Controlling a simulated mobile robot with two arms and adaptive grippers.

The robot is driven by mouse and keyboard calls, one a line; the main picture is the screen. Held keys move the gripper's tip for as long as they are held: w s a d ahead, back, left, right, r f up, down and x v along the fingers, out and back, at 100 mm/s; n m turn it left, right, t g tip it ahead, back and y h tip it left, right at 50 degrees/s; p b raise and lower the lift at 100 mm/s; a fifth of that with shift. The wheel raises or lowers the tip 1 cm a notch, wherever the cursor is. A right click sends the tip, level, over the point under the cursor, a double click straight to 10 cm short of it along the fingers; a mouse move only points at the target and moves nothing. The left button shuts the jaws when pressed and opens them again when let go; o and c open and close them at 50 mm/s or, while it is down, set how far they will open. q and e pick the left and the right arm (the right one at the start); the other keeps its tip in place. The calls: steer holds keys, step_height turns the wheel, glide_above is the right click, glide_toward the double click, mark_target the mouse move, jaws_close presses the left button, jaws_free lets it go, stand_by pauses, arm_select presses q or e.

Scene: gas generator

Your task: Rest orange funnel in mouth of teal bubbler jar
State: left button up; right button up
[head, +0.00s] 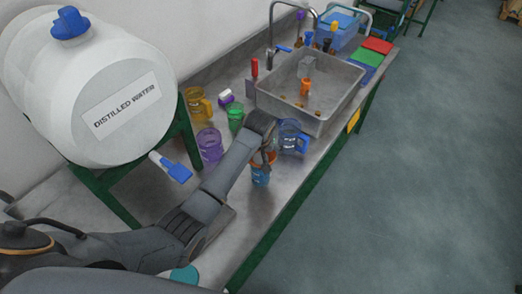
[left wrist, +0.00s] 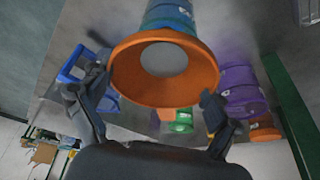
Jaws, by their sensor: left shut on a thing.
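The orange funnel (left wrist: 125,82) has its wide mouth facing the camera in the left wrist view. My left gripper (left wrist: 150,108) is shut on it, with a finger on either side of the rim. The teal bubbler jar (left wrist: 168,14) shows just beyond the funnel, in line with it. In the head view, my left gripper (head: 266,153) is over the jar (head: 260,178), which stands upright near the bench's front edge. The funnel (head: 259,160) is at the jar's top, partly hidden by the gripper. I cannot tell whether its stem is inside the mouth. My right gripper is not in view.
A blue-handled jar (head: 291,137) stands close right of the teal jar. Purple (head: 210,146), green (head: 235,118) and yellow (head: 196,103) jars stand behind left. The sink (head: 318,110) is farther back. A distilled water tank (head: 95,90) fills the left. Bare bench lies in front.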

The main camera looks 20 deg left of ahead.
arm_select(q)
steer(key=o, duration=0.8)
steer(key=shift+o, duration=0.2)
steer(key=shift+r, duration=0.1)
steer(key=v, duration=1.1)
steer(key=shift+s+r, duration=0.2)
steer(key=shift+r, duration=0.1)
steer(key=shift+d, duration=0.1)
